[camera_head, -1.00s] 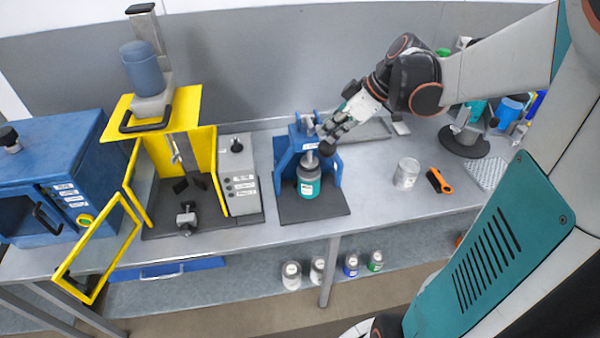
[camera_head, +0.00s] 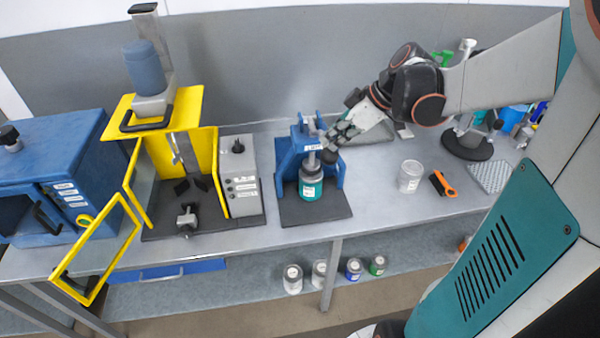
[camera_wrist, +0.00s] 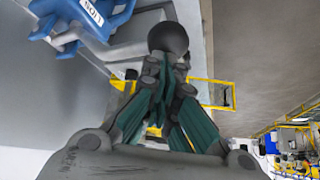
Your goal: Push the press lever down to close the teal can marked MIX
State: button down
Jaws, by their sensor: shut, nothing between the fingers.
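The teal can (camera_head: 311,188) with a white label stands upright under the blue press (camera_head: 287,160); its label is too small to read. The press's grey ram sits over the can's top; I cannot tell whether the lid is seated. The press lever ends in a black ball knob (camera_head: 329,156) on the press's right side, and the knob also shows in the wrist view (camera_wrist: 168,38). My gripper (camera_head: 333,140) is shut and empty, with its fingertips at the knob, touching or very close. In the wrist view my gripper (camera_wrist: 165,65) has its fingertips just below the knob.
A yellow-framed machine (camera_head: 200,150) with an open yellow door (camera_head: 95,250) stands left of the press, beside a grey control box (camera_head: 240,185). Several small cans stand on the lower shelf.

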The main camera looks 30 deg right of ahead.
aim_at(332, 162)
jog(key=shift+s+f, duration=0.1)
jog(key=shift+f, duration=0.3)
jog(key=shift+b, duration=0.3)
jog(key=shift+s+f+b, duration=0.15)
jog(key=shift+f+b, duration=0.6)
jog(key=shift+f, duration=0.3)
jog(key=shift+f+b, duration=0.85)
jog(key=shift+f, duration=0.2)
jog(key=shift+f, duration=0.1)
jog(key=shift+f+b, duration=0.85)
jog(key=shift+f, duration=0.1)
